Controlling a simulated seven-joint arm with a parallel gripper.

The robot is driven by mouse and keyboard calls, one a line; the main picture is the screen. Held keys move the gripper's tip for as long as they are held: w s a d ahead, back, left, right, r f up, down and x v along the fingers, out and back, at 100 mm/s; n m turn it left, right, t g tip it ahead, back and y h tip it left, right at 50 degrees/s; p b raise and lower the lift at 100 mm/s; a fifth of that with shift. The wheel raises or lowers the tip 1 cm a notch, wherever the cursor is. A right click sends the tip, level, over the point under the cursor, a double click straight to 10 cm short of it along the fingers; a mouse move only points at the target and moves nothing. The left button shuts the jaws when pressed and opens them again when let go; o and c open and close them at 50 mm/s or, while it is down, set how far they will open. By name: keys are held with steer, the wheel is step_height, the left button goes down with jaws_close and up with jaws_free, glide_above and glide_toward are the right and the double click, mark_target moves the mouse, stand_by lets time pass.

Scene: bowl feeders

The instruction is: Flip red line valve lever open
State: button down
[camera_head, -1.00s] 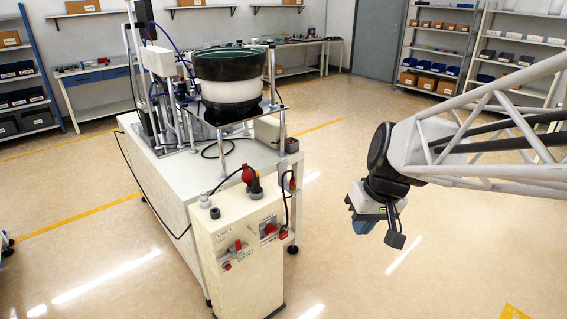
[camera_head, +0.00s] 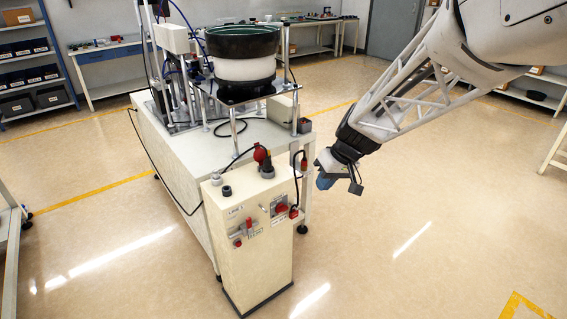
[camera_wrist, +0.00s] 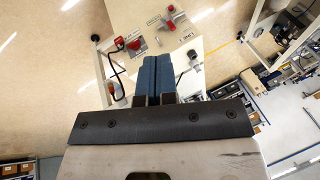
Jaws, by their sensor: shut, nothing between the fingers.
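A valve with a small red lever (camera_head: 249,223) is on the front panel of the beige cabinet (camera_head: 255,270), left of the panel's middle. The lever stands out from a grey fitting, roughly upright in the head view. It also shows in the wrist view as a red piece (camera_wrist: 171,10) near the top edge, beyond my fingertips. My gripper (camera_head: 325,182) is to the right of the cabinet, about level with its upper part, and apart from it. In the wrist view its two blue fingers (camera_wrist: 157,60) are together with nothing between them.
A red switch (camera_head: 281,208) with a cabled red plug (camera_head: 293,212) is right of the valve. A red knob (camera_head: 238,243) is below the valve. A red-topped fitting (camera_head: 262,157) stands on the cabinet. The bowl feeder (camera_head: 240,50) is behind. The floor to the right is clear.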

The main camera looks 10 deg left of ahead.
steer(key=w+a+f+n+y, duration=0.1)
steer(key=w+a+f+n, duration=0.1)
steer(key=w+a+f, duration=0.7)
steer(key=n+g+y, duration=0.1)
steer(key=n+y, duration=0.1)
glide_toward(249, 226)
steer(key=w+d+r, duration=0.2)
steer(key=w+r, duration=0.1)
steer(key=shift+d, duration=0.1)
steer(key=shift+f, duration=0.2)
steer(key=shift+x, duration=4.85)
steer(key=shift+d, duration=0.1)
